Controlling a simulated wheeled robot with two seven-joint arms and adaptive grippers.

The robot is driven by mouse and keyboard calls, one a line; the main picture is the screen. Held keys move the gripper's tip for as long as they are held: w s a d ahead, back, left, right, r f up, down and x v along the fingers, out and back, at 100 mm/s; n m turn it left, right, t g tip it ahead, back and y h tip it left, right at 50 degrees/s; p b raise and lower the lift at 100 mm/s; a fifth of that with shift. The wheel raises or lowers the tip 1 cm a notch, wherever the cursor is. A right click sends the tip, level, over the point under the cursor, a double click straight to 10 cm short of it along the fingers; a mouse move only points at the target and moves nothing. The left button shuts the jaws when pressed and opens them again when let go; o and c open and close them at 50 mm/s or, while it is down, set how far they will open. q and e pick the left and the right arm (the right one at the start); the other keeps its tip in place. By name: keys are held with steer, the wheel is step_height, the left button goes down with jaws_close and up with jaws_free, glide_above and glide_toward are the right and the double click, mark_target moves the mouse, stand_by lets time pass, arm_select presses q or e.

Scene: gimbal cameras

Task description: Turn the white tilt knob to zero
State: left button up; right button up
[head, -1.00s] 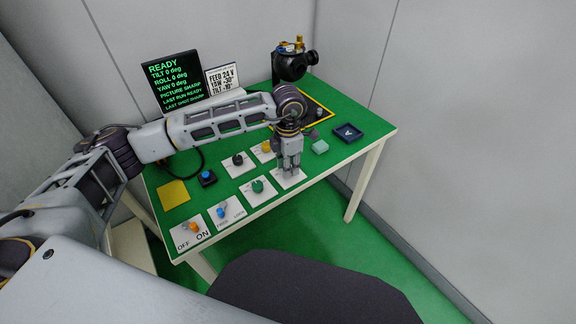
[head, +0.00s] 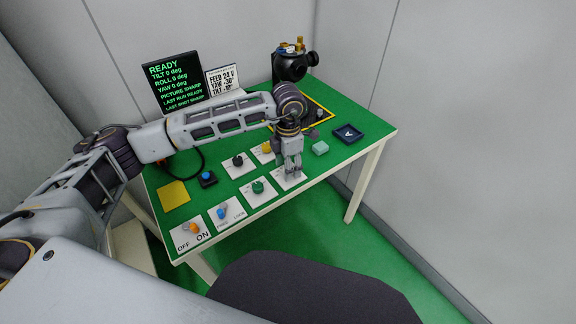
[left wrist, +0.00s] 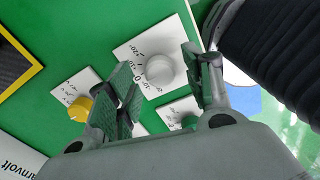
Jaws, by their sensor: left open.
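The white tilt knob (left wrist: 160,70) sits on a white plate (left wrist: 127,50) with degree marks around it, in the left wrist view. The knob appears between the two spread fingers of my left gripper (left wrist: 163,85), with a gap on each side. In the head view my left gripper (head: 290,174) points down over the plate (head: 298,183) and hides the knob. The screen (head: 172,80) reads READY, tilt 0 deg, roll 0 deg, yaw 0 deg and picture sharp. My right gripper is not in view.
Beside it are a green knob (head: 258,187), a yellow knob (head: 266,147) and a black knob (head: 237,160). An orange switch (head: 193,228) and blue knob (head: 222,212) are at the front left. A pale green block (head: 320,148) and a dark tray (head: 349,134) lie to the right.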

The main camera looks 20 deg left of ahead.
arm_select(q)
step_height(320, 180, up, 12)
steer(key=shift+f, duration=0.25)
stand_by(0.4)
steer(key=shift+r, duration=0.1)
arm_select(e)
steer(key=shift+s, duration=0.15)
arm_select(q)
step_height(320, 180, up, 21)
steer(key=p, duration=2.1)
steer(key=shift+r, duration=0.15)
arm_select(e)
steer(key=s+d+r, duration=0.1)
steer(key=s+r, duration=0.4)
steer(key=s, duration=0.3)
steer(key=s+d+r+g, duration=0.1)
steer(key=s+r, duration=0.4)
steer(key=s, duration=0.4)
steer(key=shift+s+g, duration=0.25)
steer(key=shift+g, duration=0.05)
arm_select(q)
steer(key=shift+r+p, duration=0.25)
steer(key=shift+p, duration=0.25)
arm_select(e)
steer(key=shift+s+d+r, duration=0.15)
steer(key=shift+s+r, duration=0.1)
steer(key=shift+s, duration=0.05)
